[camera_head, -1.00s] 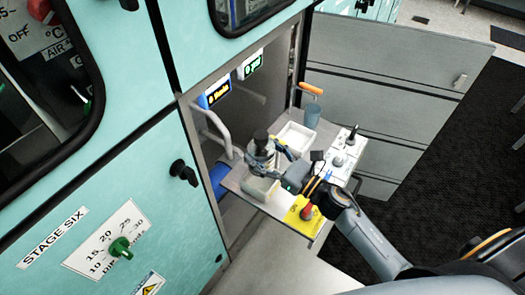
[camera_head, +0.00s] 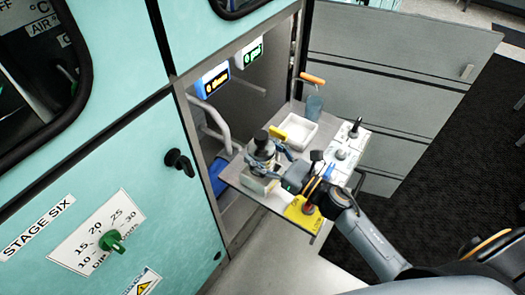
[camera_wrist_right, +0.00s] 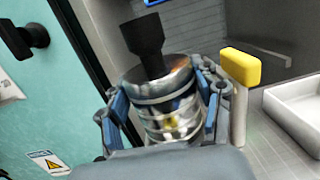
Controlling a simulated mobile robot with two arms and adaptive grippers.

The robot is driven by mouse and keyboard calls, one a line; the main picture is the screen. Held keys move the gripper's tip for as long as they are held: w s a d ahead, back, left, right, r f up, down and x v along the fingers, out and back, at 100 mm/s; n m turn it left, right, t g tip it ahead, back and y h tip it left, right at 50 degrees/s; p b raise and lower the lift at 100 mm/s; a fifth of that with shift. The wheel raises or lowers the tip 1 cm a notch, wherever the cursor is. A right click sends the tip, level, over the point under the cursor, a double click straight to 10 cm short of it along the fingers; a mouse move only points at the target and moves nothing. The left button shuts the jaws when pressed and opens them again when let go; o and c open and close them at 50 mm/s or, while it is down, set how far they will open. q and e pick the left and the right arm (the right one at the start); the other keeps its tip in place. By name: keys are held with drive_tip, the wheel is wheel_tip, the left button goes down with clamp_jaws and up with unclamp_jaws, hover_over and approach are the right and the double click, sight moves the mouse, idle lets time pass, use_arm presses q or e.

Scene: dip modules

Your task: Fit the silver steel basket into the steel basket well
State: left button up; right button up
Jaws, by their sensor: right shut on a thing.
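The silver steel basket (camera_head: 262,152) is a shiny ringed cylinder with a black handle on top. It stands about upright over the near left part of the pull-out shelf (camera_head: 236,178). My right gripper (camera_head: 268,160) is shut around its body, with blue-lined fingers on both sides in the right wrist view (camera_wrist_right: 165,115). A pale square box (camera_head: 257,184) shows just below the basket; I cannot tell if it is the steel basket well or whether the basket touches it. The basket's bottom is hidden. My left gripper is not in view.
A white tray (camera_head: 306,136) lies beyond the basket, with a yellow-topped piece (camera_head: 278,132) beside it. A blue cup (camera_head: 314,107), a white panel with black knobs (camera_head: 347,150) and a yellow plate with a red button (camera_head: 303,209) are nearby. A teal cabinet wall (camera_head: 120,150) stands left.

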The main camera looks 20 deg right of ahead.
drive_tip(key=shift+b, duration=0.5)
idle(1.1)
drive_tip(key=shift+f+b, duration=0.8)
